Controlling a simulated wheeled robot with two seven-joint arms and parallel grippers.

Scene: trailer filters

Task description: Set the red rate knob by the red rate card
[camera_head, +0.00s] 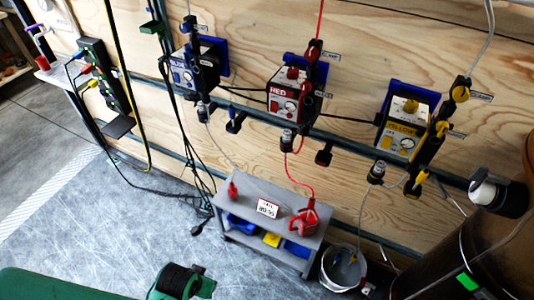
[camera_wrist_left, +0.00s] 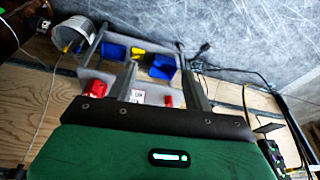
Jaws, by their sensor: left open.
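The red unit (camera_head: 289,96), a boxy device labelled RED, is mounted on the plywood wall in the middle of the head view. A red knob (camera_head: 293,73) stands on its top, and small dials show on its pale front; their settings are too small to read. The red rate card (camera_head: 267,208), white with a red edge, stands on the grey cart below; its writing is unreadable. A white card also shows in the left wrist view (camera_wrist_left: 137,96). My left gripper (camera_wrist_left: 157,62) is open and empty, its two grey fingers pointing towards the cart. My right gripper is not seen.
A blue unit (camera_head: 184,76) and a yellow unit (camera_head: 403,135) flank the red one. The grey cart (camera_head: 229,212) carries a red jug (camera_head: 304,222); a white bucket (camera_head: 329,280) stands beside it. Hoses and cables hang nearby. The floor (camera_head: 90,215) at left is mostly clear.

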